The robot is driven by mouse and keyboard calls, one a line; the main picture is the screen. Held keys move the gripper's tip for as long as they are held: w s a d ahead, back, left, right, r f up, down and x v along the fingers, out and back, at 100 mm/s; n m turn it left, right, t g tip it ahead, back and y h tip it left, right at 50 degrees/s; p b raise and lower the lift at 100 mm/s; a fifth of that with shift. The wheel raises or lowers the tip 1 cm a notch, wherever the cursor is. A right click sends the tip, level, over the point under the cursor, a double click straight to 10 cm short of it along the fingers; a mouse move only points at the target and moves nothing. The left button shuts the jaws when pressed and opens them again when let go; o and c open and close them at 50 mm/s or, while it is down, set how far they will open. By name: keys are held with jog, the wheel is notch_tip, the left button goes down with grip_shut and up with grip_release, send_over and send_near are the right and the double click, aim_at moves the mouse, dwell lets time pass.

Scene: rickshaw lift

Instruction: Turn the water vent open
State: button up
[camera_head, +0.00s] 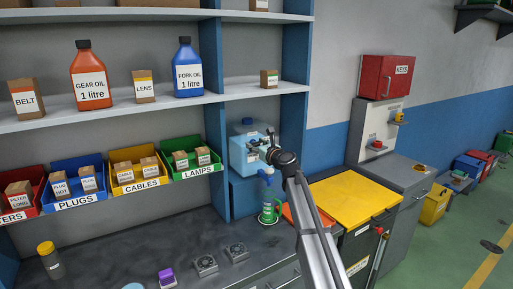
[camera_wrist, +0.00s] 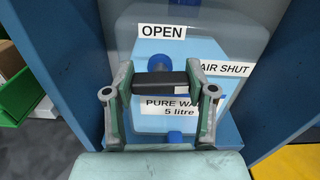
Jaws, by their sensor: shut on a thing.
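The pale blue water container (camera_head: 240,160) stands in the narrow bay right of the lamps bin; it also fills the middle of the wrist view (camera_wrist: 205,45). Its label reads "PURE WA…" and "5 litre", partly covered. The water vent is a dark bar (camera_wrist: 160,79) lying crosswise between my fingertips, with a blue round part (camera_wrist: 158,62) just behind it. My gripper (camera_wrist: 160,78) is shut on this bar. In the head view my gripper (camera_head: 267,148) is at the container's front.
A blue tap (camera_head: 265,173) is low on the container, above a green-marked vessel (camera_head: 270,211). Blue shelf uprights (camera_head: 292,85) flank the bay closely. A yellow-topped cabinet (camera_head: 352,196) stands to the right.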

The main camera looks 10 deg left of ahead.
jog(key=n+b, duration=0.5)
jog(key=shift+a+f, duration=0.1)
jog(key=shift+f, duration=0.1)
jog(key=n+b, duration=0.4)
jog(key=b, duration=0.1)
jog(key=n+b, duration=0.5)
jog(key=b, duration=0.1)
jog(key=shift+n, duration=0.3)
jog(key=shift+r+n+b, duration=0.2)
jog(key=shift+n+b, duration=0.85)
jog(key=shift+n, duration=0.05)
jog(key=o, duration=1.2)
jog(key=shift+c, duration=0.2)
